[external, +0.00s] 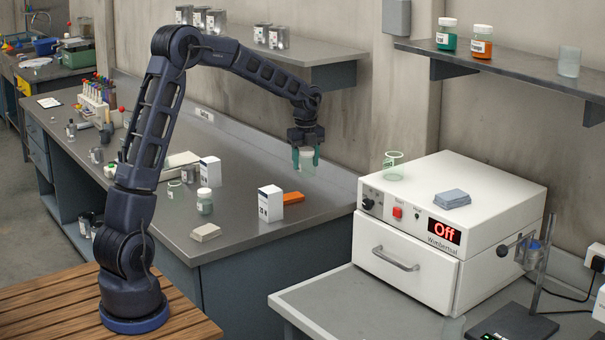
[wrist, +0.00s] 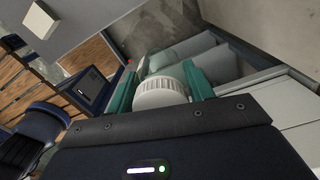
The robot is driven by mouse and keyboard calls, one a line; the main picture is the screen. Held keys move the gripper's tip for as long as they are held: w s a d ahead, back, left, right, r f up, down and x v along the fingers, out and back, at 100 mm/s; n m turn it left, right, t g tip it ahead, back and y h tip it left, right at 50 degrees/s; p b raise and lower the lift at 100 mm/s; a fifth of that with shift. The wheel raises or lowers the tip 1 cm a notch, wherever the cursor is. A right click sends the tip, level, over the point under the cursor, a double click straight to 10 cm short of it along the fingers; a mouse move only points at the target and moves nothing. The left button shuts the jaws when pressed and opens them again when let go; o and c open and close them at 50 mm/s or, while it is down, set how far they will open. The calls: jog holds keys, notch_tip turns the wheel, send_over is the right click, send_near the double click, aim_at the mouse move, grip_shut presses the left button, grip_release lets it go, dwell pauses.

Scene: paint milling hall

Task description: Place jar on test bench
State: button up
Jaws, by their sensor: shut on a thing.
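My gripper (external: 306,153) has teal fingers shut on a small pale jar (external: 307,164), held upright in the air in the external view. In the wrist view the jar's white ribbed lid (wrist: 160,95) sits between the teal fingers, and part of its translucent body shows beyond. The jar appears above the right end of the long grey bench (external: 240,225), left of the white oven-like box. A second grey-topped table (external: 330,300) bears that box at the lower right. I cannot tell which surface is the test bench.
The white box (external: 500,190) reads "Off" and has an empty glass beaker (external: 393,167) and grey block (external: 452,199) on top. A white carton (external: 270,204), orange block (external: 293,198) and lidded jar (external: 205,201) stand on the long bench. A wall shelf (external: 510,65) hangs at the right.

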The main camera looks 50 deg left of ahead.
jog(key=s+d+m, duration=0.2)
jog(key=s+d, duration=0.4)
jog(key=d, duration=0.5)
jog(key=s+d+r+m, duration=0.1)
jog(key=s+d+m, duration=0.2)
jog(key=s+d, duration=0.5)
jog(key=s+d+m, duration=0.2)
jog(key=s+d, duration=0.2)
jog(key=d, duration=0.9)
jog(key=s+d+r+m, duration=0.1)
jog(key=s+d+m, duration=0.15)
jog(key=d, duration=1.05)
jog(key=s+d+r+m, duration=0.1)
jog(key=d+m, duration=0.2)
jog(key=d, duration=1)
notch_tip(320, 180, down, 21)
jog(key=shift+r, duration=0.2)
jog(key=shift+d+f, duration=0.1)
jog(key=shift+f, duration=0.05)
jog(key=o, duration=0.8)
jog(key=shift+o, duration=0.8)
